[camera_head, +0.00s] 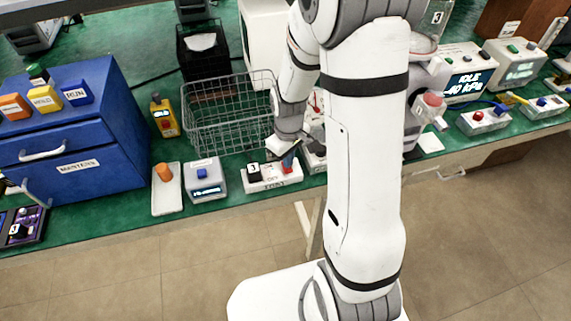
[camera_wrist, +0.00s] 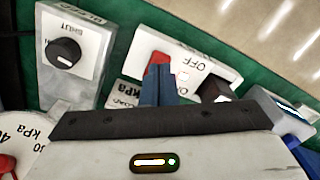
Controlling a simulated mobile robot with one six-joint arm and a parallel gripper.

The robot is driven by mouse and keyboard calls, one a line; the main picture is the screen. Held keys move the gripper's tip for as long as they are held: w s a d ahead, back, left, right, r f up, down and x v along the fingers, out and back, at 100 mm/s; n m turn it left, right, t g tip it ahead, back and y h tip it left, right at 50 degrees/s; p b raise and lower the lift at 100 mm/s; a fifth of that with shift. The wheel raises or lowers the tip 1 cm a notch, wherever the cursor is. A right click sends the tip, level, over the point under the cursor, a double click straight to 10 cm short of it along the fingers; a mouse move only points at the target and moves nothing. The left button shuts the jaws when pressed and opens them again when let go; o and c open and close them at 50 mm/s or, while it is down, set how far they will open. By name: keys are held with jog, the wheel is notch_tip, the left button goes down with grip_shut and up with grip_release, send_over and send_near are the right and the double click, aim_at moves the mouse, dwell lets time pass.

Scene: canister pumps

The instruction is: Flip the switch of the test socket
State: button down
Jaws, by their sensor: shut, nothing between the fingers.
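The test socket (camera_head: 262,184) is a white block at the bench's front edge, with a black plug marked 3 (camera_head: 254,172) at its left end and a red switch (camera_head: 288,169) at its right. In the wrist view the socket (camera_wrist: 205,68) shows an OFF label, the red switch (camera_wrist: 158,58) and part of the black plug (camera_wrist: 213,92). My gripper (camera_head: 290,157) is shut and empty, pointing down at the switch. Its blue fingertips (camera_wrist: 157,72) overlap the switch's edge in the wrist view; I cannot tell whether they touch. The switch is partly hidden behind them.
A wire basket (camera_head: 228,115) stands behind the socket. A small meter with a blue button (camera_head: 206,180) is to its left. In the wrist view, a white box with a black knob marked SHUT (camera_wrist: 70,50) stands close beside the socket. The bench's front edge is near.

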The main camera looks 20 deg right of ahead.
jog(key=shift+f+b, duration=0.75)
jog(key=shift+f, duration=0.2)
dwell(0.6)
jog(key=shift+r, duration=0.1)
jog(key=shift+r+p, duration=2.55)
jog(key=shift+r, duration=0.95)
jog(key=s+r+m+t, duration=0.3)
jog(key=s+r+m, duration=0.3)
jog(key=s+r, duration=0.8)
jog(key=v, duration=0.4)
jog(key=shift+w+r, duration=0.25)
jog(key=shift+w, duration=0.1)
